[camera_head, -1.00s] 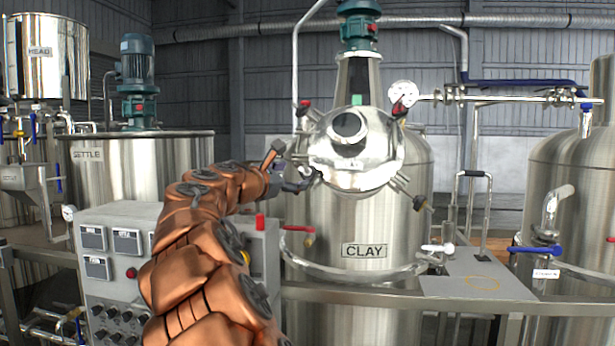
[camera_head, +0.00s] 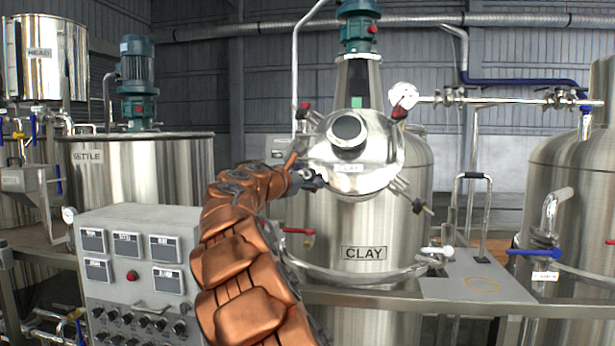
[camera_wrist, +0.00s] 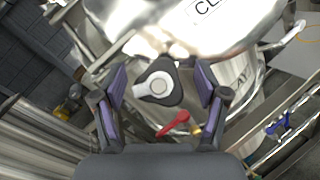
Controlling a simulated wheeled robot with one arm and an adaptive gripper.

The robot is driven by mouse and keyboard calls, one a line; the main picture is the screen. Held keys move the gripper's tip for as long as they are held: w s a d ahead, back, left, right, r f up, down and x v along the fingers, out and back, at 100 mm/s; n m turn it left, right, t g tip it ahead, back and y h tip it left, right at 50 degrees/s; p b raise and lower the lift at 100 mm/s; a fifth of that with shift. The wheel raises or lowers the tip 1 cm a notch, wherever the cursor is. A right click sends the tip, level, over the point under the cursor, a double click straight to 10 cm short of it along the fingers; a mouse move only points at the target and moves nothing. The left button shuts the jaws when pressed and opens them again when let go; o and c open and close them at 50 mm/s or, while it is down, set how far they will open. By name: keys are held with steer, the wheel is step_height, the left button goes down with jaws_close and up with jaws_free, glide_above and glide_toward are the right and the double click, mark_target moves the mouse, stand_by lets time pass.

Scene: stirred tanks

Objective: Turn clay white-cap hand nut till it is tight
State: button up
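The clay tank (camera_head: 400,225) stands right of centre in the head view, its round steel lid (camera_head: 385,165) tilted towards me. In the wrist view, the white-cap hand nut (camera_wrist: 157,83) is a dark three-lobed knob with a pale round cap. My gripper (camera_wrist: 160,92) is open, one purple-padded finger on each side of the nut, with gaps visible on both sides. In the head view my gripper (camera_head: 310,180) is at the lid's lower left edge. The nut is not clearly visible there, near my dark fingers.
Red-marked clamps (camera_head: 304,104) and a dark-knobbed clamp (camera_head: 418,206) sit around the lid rim. A red-handled valve (camera_wrist: 174,124) lies just below the nut in the wrist view. A grey control box (camera_head: 140,260) stands left of my arm.

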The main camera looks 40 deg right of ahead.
steer(key=c, duration=1.1)
steer(key=shift+p, duration=0.3)
steer(key=shift+w+r+m+g+p, duration=0.15)
steer(key=shift+m+g+p, duration=0.35)
steer(key=shift+m+p, duration=0.25)
steer(key=shift+m+g+y+p, duration=0.5)
steer(key=shift+m+g+p, duration=0.3)
steer(key=shift+m+p, duration=0.4)
steer(key=m+g+y+p, duration=0.1)
steer(key=m+p, duration=0.1)
steer(key=m, duration=0.1)
steer(key=shift+p, duration=0.3)
steer(key=shift+f+g, duration=0.25)
steer(key=shift+g, duration=0.15)
